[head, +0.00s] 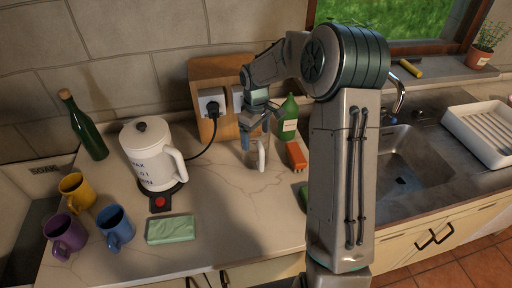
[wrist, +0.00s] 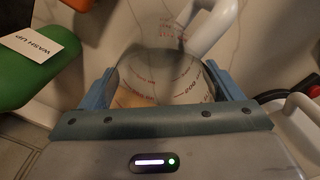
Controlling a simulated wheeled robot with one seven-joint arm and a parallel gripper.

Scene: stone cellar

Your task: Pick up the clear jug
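The clear jug (head: 250,158) stands on the worktop below my gripper (head: 257,128). It is see-through, with a white handle (head: 261,155). In the wrist view the jug (wrist: 165,78) shows red and pale measuring marks, with its white handle (wrist: 208,28) beyond, towards the upper right. My gripper's two blue fingers (wrist: 161,82) are wide apart, one on each side of the jug. I cannot tell whether either finger touches it. The gripper hides part of the jug.
A green bottle (head: 289,128) and an orange-red block (head: 296,156) stand close right of the jug. A wooden socket board (head: 222,75) is behind. A white kettle (head: 146,160), mugs and a green sponge (head: 171,229) lie left. The sink (head: 400,155) is right.

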